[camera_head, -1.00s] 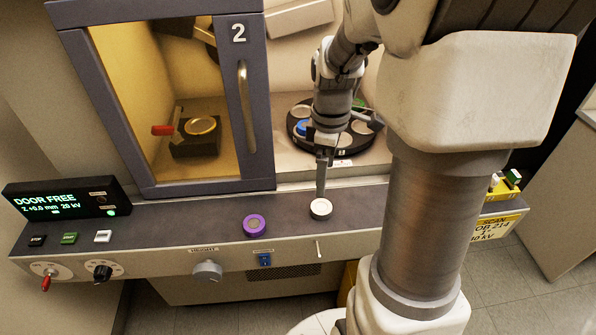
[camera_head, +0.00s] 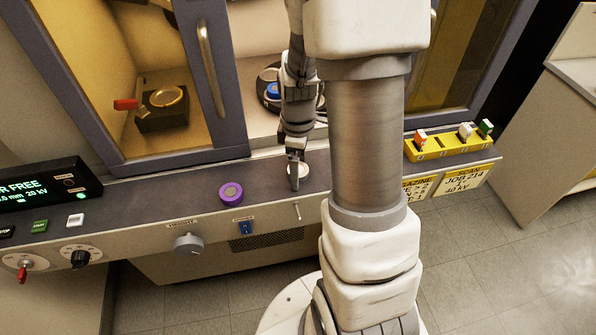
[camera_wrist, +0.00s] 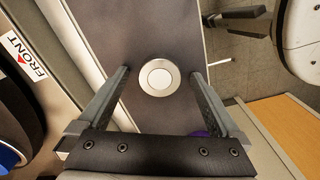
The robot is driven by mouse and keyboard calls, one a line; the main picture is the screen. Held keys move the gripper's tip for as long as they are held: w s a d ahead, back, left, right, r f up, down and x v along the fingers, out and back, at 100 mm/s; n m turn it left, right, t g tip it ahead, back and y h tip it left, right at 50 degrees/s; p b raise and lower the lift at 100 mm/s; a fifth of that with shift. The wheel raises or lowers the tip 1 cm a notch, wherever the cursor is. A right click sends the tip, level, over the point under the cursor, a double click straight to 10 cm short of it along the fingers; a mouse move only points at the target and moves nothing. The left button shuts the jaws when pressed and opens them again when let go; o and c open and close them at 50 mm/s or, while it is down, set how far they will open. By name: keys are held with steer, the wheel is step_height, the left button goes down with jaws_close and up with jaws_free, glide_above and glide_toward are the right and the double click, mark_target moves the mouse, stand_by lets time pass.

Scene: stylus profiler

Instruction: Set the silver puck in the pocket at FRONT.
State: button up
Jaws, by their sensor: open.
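The silver puck (camera_head: 304,169) is a pale round disc on the dark front ledge, partly hidden by my gripper (camera_head: 294,180) in the head view. In the wrist view the puck (camera_wrist: 159,76) shows whole, between the two spread fingers of my gripper (camera_wrist: 160,78), with gaps on both sides. My gripper is open, pointing down at the puck. A FRONT label with a red arrow (camera_wrist: 27,56) is at the left of the wrist view, beside a dark round carousel (camera_wrist: 18,115). In the head view the carousel (camera_head: 264,97) is mostly behind my arm; its front pocket is hidden.
A purple ring-shaped puck (camera_head: 231,192) lies on the ledge left of my gripper. The chamber door 2 (camera_head: 207,75) stands at the left, with a red-handled stage (camera_head: 162,118) behind its glass. A yellow rack (camera_head: 450,146) holds coloured pieces at the right.

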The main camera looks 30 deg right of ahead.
steer(key=c, duration=1.5)
steer(key=shift+r, duration=0.2)
steer(key=shift+r, duration=0.3)
steer(key=r, duration=0.4)
steer(key=shift+s+p, duration=0.35)
steer(key=shift+s, duration=0.05)
steer(key=s+d+r, duration=0.1)
steer(key=s+r, duration=0.5)
steer(key=s, duration=0.4)
steer(key=shift+s+d+p, duration=0.15)
steer(key=shift+s+p, duration=0.25)
steer(key=shift+p, duration=0.05)
